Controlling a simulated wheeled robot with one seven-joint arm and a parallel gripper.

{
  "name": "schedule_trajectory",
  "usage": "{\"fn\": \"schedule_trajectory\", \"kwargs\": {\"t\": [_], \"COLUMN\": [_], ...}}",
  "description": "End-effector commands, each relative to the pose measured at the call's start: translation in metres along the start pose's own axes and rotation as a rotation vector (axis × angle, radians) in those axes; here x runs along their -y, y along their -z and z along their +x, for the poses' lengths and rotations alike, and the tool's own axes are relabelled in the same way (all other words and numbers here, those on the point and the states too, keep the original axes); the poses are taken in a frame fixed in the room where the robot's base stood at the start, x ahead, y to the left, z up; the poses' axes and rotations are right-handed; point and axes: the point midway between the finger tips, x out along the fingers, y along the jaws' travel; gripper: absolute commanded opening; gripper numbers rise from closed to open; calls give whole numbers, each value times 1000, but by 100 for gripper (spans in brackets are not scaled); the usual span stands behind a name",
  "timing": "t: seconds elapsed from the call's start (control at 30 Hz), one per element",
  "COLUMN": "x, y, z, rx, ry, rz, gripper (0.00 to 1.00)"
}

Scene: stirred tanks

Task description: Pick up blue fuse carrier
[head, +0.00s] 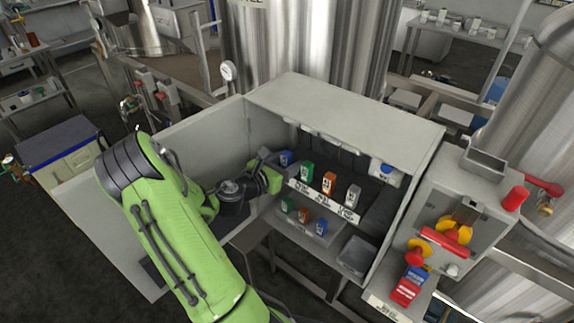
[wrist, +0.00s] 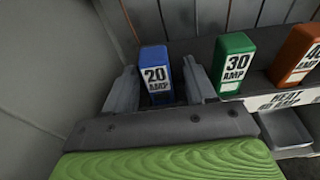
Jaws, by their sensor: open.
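A blue fuse carrier (wrist: 156,73) marked 20 AMP stands upright at the left end of the upper row in the cabinet. In the head view the same blue carrier (head: 286,158) shows just beyond my gripper (head: 274,167). In the wrist view my gripper (wrist: 161,82) is open, with one grey finger on each side of the blue carrier. Narrow gaps seem to show on both sides, and I cannot tell whether either finger touches it. The carrier's lower end is partly hidden by my gripper body.
A green 30 AMP carrier (wrist: 234,62) stands close to the right finger, with an orange carrier (wrist: 297,54) beyond it. The cabinet wall (wrist: 60,60) is at the left. A lower tray (head: 312,240) holds several carriers, including another blue one (head: 320,227).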

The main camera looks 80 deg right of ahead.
Motion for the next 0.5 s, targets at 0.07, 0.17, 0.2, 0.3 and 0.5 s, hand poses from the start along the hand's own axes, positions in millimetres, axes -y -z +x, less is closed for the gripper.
{"fn": "schedule_trajectory", "kwargs": {"t": [0.07,0.17,0.2,0.3,0.5], "x": [0,0,0,0,0], "y": [0,0,0,0,0], "z": [4,4,4,4,4], "rx": [0,0,0,0,0], "ry": [-1,-2,-2,-2,-1], "rz": [-1,-2,-1,-1,-1], "gripper": [55,55,55,45,14]}}
